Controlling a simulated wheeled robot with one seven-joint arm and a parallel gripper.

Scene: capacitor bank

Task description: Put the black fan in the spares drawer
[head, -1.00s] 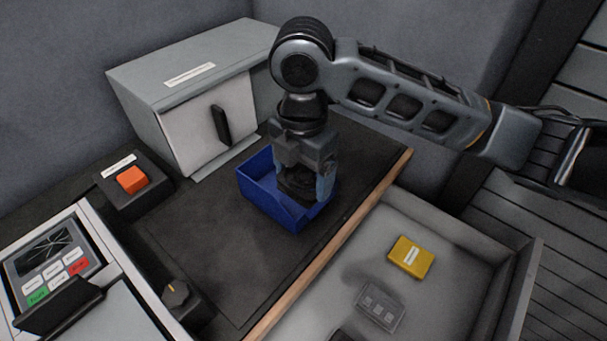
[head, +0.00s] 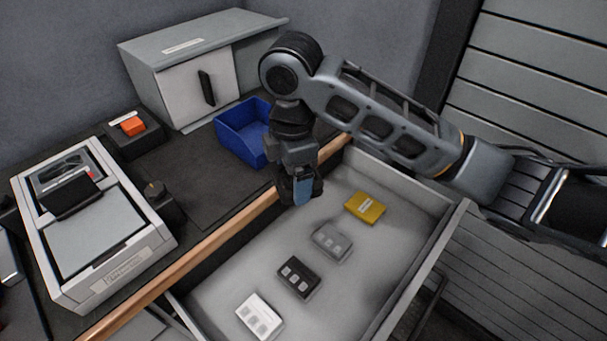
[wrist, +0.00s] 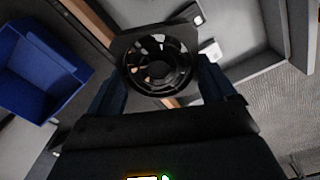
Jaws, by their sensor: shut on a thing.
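My gripper (head: 301,192) is shut on the black fan (wrist: 157,66), which shows between the fingers in the wrist view. In the head view the gripper hides most of the fan. The gripper hangs over the edge of the open drawer (head: 225,288), near its wooden-edged counter side. The drawer is light grey inside and holds a yellow box (head: 365,208), a grey item (head: 332,241), a black item (head: 298,277) and a white item (head: 259,316) in a row.
A blue bin (head: 229,140) stands on the counter, empty where I can see. Behind it is a grey cabinet (head: 172,97). An orange button box (head: 132,126), a dark knob box (head: 160,200) and a panelled device (head: 95,235) stand left. The drawer floor around the row is bare.

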